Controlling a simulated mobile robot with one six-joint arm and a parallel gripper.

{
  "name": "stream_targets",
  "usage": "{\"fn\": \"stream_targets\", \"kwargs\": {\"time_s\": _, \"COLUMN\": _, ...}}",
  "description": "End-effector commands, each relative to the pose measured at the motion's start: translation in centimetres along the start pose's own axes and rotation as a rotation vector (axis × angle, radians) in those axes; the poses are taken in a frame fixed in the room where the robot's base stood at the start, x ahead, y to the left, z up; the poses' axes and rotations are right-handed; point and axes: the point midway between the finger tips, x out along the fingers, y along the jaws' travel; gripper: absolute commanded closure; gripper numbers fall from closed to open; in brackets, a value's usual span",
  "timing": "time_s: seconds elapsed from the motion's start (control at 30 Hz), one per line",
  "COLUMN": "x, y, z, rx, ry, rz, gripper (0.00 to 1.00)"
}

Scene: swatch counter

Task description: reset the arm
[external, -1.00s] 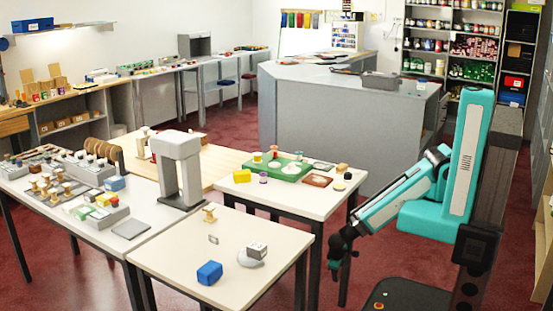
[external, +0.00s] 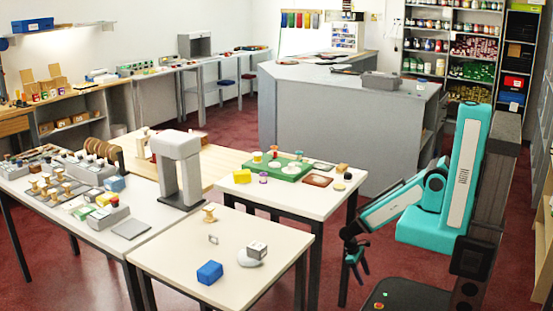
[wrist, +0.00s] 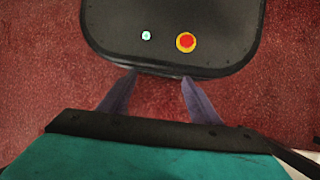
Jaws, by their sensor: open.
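My gripper (external: 356,262) hangs at the end of my teal arm in the external view, to the right of the tables and below the height of their tops. Its fingers point down and stand apart, with nothing between them. In the wrist view my gripper (wrist: 158,88) shows two spread dark fingers over the red floor. The dark top of my own base, with a red and yellow button, lies just past the fingertips.
The near table (external: 180,262) holds a blue block (external: 209,272) and a small box on a grey round piece. The table behind it (external: 318,205) carries a green tray (external: 285,172). A grey counter (external: 340,125) stands farther back. Red floor is open around my base.

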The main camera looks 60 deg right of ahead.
Motion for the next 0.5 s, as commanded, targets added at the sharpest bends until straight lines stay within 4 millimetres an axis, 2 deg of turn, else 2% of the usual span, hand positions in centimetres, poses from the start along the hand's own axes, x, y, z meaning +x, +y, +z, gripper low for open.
{"fn": "stream_targets", "kwargs": {"time_s": 0.03, "x": 0.8, "y": 0.3, "z": 0.1, "rx": 0.003, "ry": -0.015, "rz": -0.024, "gripper": 0.43}}
{"fn": "stream_targets", "kwargs": {"time_s": 0.2, "x": 1.7, "y": 0.6, "z": 0.8, "rx": -0.005, "ry": -0.045, "rz": -0.082, "gripper": 0.43}}
{"fn": "stream_targets", "kwargs": {"time_s": 0.5, "x": 1.8, "y": 0.7, "z": 1.0, "rx": -0.009, "ry": -0.052, "rz": -0.098, "gripper": 0.43}}
